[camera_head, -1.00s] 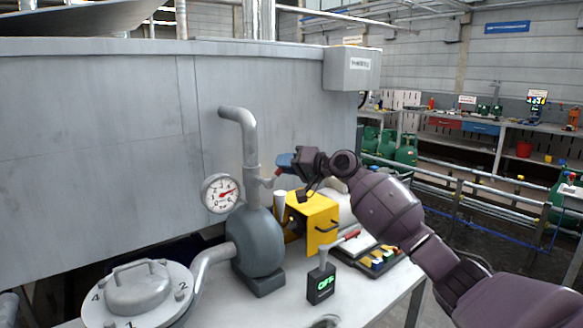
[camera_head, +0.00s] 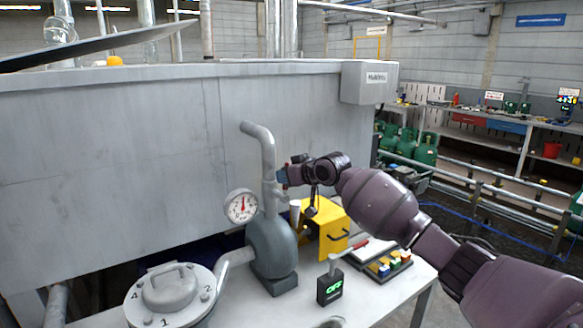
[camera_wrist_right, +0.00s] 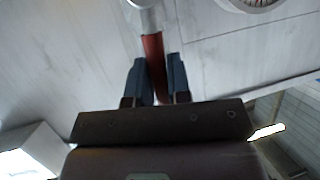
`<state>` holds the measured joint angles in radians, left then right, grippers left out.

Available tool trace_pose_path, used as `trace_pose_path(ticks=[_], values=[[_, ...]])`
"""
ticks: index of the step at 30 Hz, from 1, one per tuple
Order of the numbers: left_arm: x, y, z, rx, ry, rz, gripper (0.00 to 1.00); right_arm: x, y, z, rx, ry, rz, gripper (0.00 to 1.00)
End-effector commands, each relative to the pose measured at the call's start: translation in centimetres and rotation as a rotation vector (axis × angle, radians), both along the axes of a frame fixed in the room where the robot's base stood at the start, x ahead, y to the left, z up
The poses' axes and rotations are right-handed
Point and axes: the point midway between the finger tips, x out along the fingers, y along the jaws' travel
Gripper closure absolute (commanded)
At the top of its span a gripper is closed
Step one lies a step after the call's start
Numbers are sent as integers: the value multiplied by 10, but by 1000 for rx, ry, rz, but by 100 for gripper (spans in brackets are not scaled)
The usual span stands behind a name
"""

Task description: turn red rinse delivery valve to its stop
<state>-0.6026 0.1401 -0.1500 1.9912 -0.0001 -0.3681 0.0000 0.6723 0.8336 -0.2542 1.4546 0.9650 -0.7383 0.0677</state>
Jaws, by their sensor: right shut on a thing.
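The red valve handle (camera_wrist_right: 152,50) shows in the right wrist view, joined to a grey pipe fitting (camera_wrist_right: 143,4). My right gripper (camera_wrist_right: 154,78) has its two blue fingers on either side of this handle and is shut on it. In the head view my right gripper (camera_head: 282,177) is at the vertical grey pipe (camera_head: 268,155) above the grey pump body (camera_head: 272,245). There the gripper mostly hides the handle. A round white gauge (camera_head: 242,206) sits left of the pipe, with its needle pointing roughly up. My left gripper is not in view.
A yellow box (camera_head: 332,242) with a black handle stands right of the pump. A numbered round lid (camera_head: 170,291) is at left. A large grey tank (camera_head: 110,170) stands behind.

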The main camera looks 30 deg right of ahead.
Motion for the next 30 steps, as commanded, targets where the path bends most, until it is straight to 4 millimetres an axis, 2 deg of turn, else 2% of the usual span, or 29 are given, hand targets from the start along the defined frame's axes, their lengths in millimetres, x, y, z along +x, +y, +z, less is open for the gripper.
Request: trace_pose_path(ticks=[1,6,22,23,24,27,30], values=[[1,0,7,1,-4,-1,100,0,2,3,-21,-1,1,100],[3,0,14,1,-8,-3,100,-1,5,1,-69,-5,1,100],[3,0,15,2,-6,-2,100,-1,6,-2,-94,-6,2,100],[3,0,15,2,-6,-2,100,-1,6,-2,-94,-6,2,79],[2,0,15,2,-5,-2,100,-1,7,-2,-94,-6,3,73],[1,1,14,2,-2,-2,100,-1,6,-1,-92,-6,2,58],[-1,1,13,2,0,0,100,-1,6,-1,-91,-7,1,58]])
